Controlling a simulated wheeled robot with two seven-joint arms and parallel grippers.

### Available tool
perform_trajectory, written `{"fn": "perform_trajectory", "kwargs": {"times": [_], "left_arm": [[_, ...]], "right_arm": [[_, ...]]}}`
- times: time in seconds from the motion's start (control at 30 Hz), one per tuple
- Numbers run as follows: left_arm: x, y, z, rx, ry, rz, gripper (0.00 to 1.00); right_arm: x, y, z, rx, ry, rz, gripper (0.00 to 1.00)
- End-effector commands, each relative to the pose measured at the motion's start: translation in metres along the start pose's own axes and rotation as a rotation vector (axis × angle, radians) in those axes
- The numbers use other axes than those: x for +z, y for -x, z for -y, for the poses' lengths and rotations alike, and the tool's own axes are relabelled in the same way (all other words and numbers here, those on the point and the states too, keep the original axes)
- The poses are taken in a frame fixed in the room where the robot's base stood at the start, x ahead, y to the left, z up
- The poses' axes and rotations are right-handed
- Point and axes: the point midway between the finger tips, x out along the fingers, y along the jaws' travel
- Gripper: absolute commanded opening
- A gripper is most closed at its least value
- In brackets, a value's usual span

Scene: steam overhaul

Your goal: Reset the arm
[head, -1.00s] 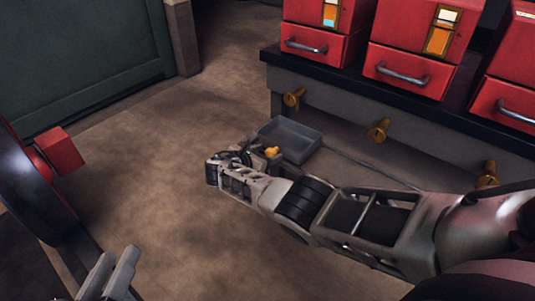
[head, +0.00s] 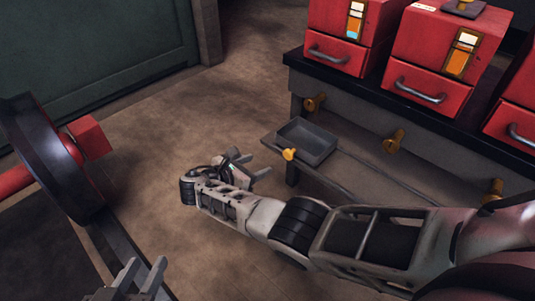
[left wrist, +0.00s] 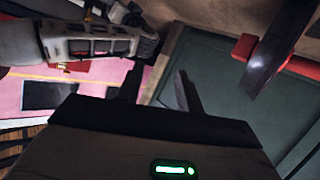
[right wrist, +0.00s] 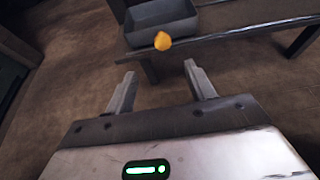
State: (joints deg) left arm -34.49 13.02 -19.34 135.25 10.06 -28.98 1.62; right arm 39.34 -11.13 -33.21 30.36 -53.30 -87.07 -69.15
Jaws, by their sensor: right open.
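My right gripper (head: 252,166) is in the middle of the head view, open and empty. It is a little left of and below the orange-yellow knob (head: 290,154) on the front of a small grey open tray (head: 320,148). In the right wrist view the knob (right wrist: 162,41) lies beyond the fingers, with a gap between. The tray (right wrist: 175,22) looks empty. My left gripper (head: 143,275) is at the bottom left of the head view. Its fingers (left wrist: 160,88) stand apart with nothing between them in the left wrist view.
A dark bench (head: 420,106) carries red boxes (head: 428,85) with handles. Brass knobs (head: 394,141) stick out of its front. A dark wheel (head: 52,160) with a red block (head: 90,137) stands at the left. The brown floor (head: 170,135) between is clear.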

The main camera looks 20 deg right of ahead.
Motion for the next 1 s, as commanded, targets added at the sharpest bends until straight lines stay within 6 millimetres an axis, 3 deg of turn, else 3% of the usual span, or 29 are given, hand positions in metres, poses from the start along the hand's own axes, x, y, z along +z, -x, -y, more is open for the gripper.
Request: {"fn": "perform_trajectory", "kwargs": {"times": [0.2,0.77,0.87,1.0], "left_arm": [[0.003,-0.002,0.003,-0.009,0.004,0.028,0.36],[0.002,-0.002,0.003,-0.012,0.006,0.030,0.36],[-0.010,0.004,0.003,-0.022,0.007,0.036,0.36],[-0.041,0.021,0.003,-0.059,0.006,0.066,0.36]], "right_arm": [[0.000,0.020,0.000,0.001,0.001,0.001,0.55],[0.001,0.022,0.000,0.001,0.000,0.000,0.55],[0.017,0.028,-0.001,0.001,-0.001,0.001,0.55],[0.065,0.048,-0.001,0.002,-0.001,0.001,0.55]]}}
